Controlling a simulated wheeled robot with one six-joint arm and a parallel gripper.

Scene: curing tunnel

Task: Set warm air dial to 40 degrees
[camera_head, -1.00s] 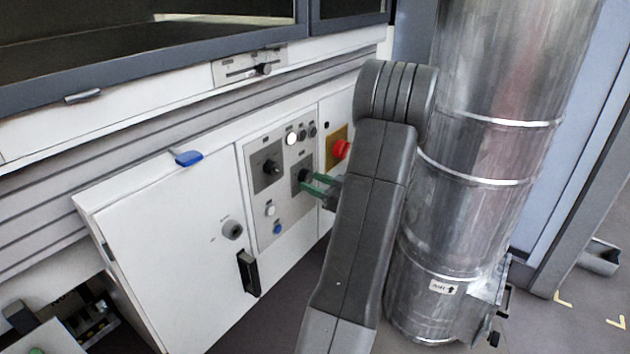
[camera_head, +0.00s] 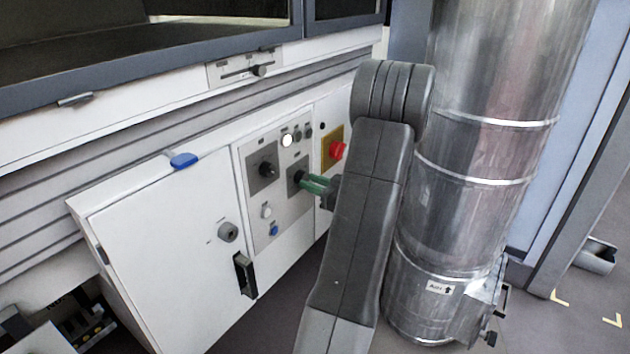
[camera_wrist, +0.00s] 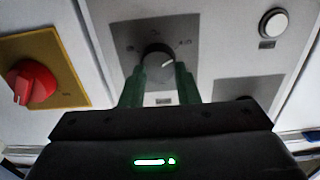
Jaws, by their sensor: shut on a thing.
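A dark round dial (camera_wrist: 157,62) with a pale pointer line sits on a grey plate (camera_wrist: 125,35) in the wrist view. The line slants toward the right side of the plate; the markings are too blurred to read. My gripper (camera_wrist: 160,85) has its green fingers on either side of the dial, shut on it. In the head view my gripper (camera_head: 306,181) reaches the right-hand dial (camera_head: 297,176) of the control panel (camera_head: 246,188). A second dial (camera_head: 267,169) is to its left, untouched. The labels are too small to tell which dial is which.
A red switch (camera_head: 337,150) on a yellow plate is close to my gripper. A white button (camera_head: 287,140), a lower white button (camera_head: 266,212) and a blue button (camera_head: 274,230) are on the panel. A large metal duct (camera_head: 470,150) stands to the right of my arm.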

